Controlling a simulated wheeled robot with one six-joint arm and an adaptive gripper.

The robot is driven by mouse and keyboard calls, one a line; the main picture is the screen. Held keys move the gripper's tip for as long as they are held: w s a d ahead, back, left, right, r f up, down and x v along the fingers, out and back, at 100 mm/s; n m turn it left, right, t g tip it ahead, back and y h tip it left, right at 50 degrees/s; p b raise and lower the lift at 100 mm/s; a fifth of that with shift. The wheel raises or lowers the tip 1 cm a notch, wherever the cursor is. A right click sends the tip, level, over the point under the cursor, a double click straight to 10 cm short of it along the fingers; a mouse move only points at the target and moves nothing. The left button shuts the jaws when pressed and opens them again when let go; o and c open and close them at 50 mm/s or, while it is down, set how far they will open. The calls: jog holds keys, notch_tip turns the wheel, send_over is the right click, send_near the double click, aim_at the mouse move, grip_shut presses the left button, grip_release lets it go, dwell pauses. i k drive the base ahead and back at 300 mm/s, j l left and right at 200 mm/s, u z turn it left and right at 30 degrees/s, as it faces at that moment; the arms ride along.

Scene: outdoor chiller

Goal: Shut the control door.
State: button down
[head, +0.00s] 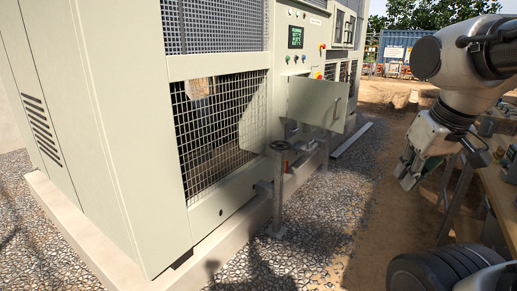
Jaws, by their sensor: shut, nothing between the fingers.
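The control door (318,101) is a beige panel on the long side of the chiller cabinet (125,130). It stands swung out from the cabinet, below the control panel (297,40), with a small handle near its right edge. My gripper (408,178) hangs at the right, pointing down, shut and empty. It is apart from the door, to the right of it and nearer to me in the picture. The opening behind the door is mostly hidden by the door itself.
A workbench (495,190) is at the right edge. Gravel and bare dirt (375,160) lie clear between cabinet and bench. A blue container (400,42) stands far back.

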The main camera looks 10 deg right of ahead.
aim_at(318, 102)
jog(key=i+l+z, duration=0.15)
jog(key=i+z, duration=0.4)
jog(key=i, duration=0.3)
jog(key=i+u, duration=0.15)
jog(key=i+l+u, duration=0.15)
jog(key=i, duration=1.15)
